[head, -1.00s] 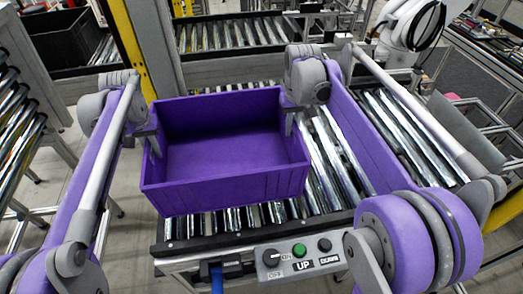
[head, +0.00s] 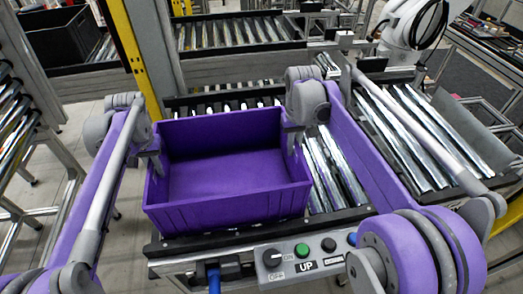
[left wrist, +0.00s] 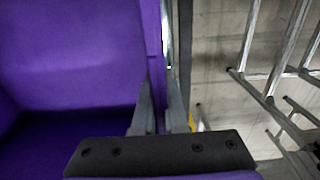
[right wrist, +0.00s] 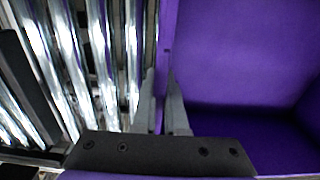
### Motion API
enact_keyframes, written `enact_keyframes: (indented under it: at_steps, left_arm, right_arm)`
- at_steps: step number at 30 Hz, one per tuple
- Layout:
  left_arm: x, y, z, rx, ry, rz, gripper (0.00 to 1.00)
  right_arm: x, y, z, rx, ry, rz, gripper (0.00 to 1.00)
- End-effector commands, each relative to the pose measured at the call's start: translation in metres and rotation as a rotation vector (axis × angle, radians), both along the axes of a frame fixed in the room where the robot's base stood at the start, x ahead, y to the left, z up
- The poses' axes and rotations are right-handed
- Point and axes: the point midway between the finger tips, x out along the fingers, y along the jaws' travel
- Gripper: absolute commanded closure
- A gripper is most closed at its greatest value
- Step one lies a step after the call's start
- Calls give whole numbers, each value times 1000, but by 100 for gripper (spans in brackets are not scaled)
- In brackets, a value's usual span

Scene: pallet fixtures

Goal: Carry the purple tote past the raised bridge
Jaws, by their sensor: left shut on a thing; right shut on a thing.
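The purple tote (head: 230,208) is an empty open box at the middle of the head view, over the near roller conveyor (head: 335,170). I cannot tell whether its bottom touches the rollers. My left gripper (head: 155,160) is shut on the tote's left wall, and my right gripper (head: 291,140) is shut on its right wall. The left wrist view (left wrist: 155,115) shows the fingers on either side of the left rim. The right wrist view (right wrist: 165,115) shows the same at the right rim. I cannot tell which part is the raised bridge.
A control panel (head: 303,255) with a green button and an UP label is at the conveyor's near edge. A yellow post (head: 130,50) stands behind left. Another roller conveyor (head: 240,32) runs across the back. A black bin (head: 60,45) is at the upper left.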

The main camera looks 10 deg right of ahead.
Motion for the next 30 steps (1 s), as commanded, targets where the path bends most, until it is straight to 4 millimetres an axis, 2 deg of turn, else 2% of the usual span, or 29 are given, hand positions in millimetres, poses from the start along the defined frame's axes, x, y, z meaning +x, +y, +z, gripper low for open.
enact_keyframes:
  at_steps: [2, 3, 7, 15, 19, 23, 30]
  left_arm:
    - [-3, 0, -10, 0, 6, 0, 100]
    - [-1, 0, -7, 0, 3, 0, 83]
    - [-1, 0, -5, 0, 3, 0, 60]
    - [-1, 0, -5, 0, 3, 0, 60]
    - [-1, 0, 3, 0, 3, 0, 60]
    - [-1, 0, 24, 0, 3, 0, 60]
    - [0, 0, 76, 0, 3, 0, 60]
  right_arm:
    - [-3, 0, -11, 0, 6, 0, 100]
    - [-2, 0, -7, 0, 4, 0, 83]
    - [-1, 0, -5, 0, 3, 0, 60]
    - [-1, 0, -5, 0, 3, 0, 60]
    - [-1, 0, -5, 0, 3, 0, 60]
    - [-1, 0, -5, 0, 3, 0, 60]
    - [-1, 0, -5, 0, 3, 0, 60]
